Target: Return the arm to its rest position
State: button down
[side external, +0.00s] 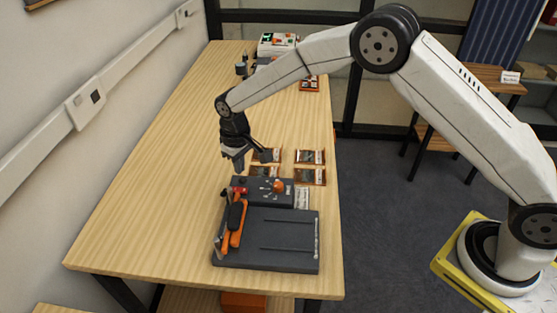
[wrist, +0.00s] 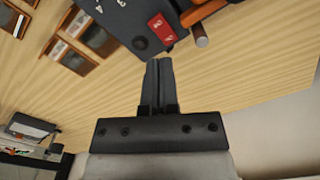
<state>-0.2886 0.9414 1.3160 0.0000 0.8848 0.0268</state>
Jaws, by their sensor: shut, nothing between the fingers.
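My gripper (side external: 238,163) is at the end of my white arm, raised over the wooden table (side external: 170,140). It is just behind the dark grey device with an orange lever (side external: 237,223), and apart from it as far as I can tell. In the wrist view the two fingers of my gripper (wrist: 159,64) are together with nothing between them. The grey device (wrist: 128,18) with a red label shows beyond the fingertips there. My arm reaches over the table from its base at the right.
Several small framed trays (side external: 310,157) lie behind the device. A white and green machine (side external: 277,44) stands at the table's far end. A wall with a white rail (side external: 120,75) borders the left side. The table's left part is bare. A wooden side table (side external: 490,75) stands at the back right.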

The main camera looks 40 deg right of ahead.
jog(key=s+d+r+m+t, duration=0.1)
jog(key=s+d+r+m, duration=0.1)
jog(key=s+d+r, duration=0.7)
jog(key=s+d, duration=0.3)
jog(key=s, duration=0.5)
jog(key=s+d+m+t, duration=0.1)
jog(key=s+d, duration=0.2)
jog(key=s, duration=0.5)
jog(key=shift+d+f+t, duration=0.3)
jog(key=shift+d+f, duration=0.1)
jog(key=w+a+m+g, duration=0.1)
jog(key=w+a+m, duration=0.2)
jog(key=w+a, duration=0.3)
jog(key=w+a+m, duration=0.3)
jog(key=w+a, duration=0.2)
jog(key=w, duration=0.6)
jog(key=w+a+m+g, duration=0.1)
jog(key=w+a+m, duration=0.2)
jog(key=w+a, duration=0.3)
jog(key=shift+w+a+f+g, duration=0.3)
jog(key=shift+w+f, duration=0.15)
jog(key=shift+w, duration=1.4)
